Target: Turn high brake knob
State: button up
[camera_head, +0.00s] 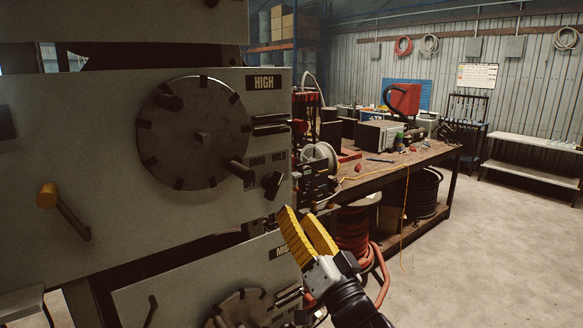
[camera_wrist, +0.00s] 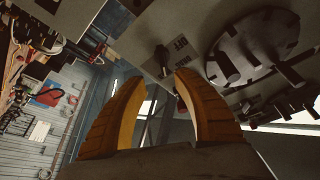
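The high brake knob (camera_head: 272,185) is a small dark knob at the lower right of the grey panel marked HIGH, among the labels DRAG, HOLD and OFF. It points obliquely. My gripper (camera_head: 297,214) has two yellow ridged fingers and is below and right of the knob in the head view, apart from it. In the wrist view my gripper (camera_wrist: 157,76) is open and empty. A dark knob (camera_wrist: 162,58), which looks like the same one, shows beyond and between the fingertips.
A large round disc (camera_head: 195,133) with protruding pegs is left of the knob. A lower panel (camera_head: 190,285) holds another disc. A cluttered workbench (camera_head: 425,157) stands behind; the floor at right is clear.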

aim_at(277, 188)
jog(key=x, duration=0.9)
jog(key=shift+a+r, duration=0.15)
jog(key=shift+a, duration=0.35)
jog(key=shift+w+a+r, duration=0.1)
jog(key=shift+w+r, duration=0.05)
jog(key=shift+w, duration=0.25)
jog(key=shift+s, duration=0.1)
grip_shut()
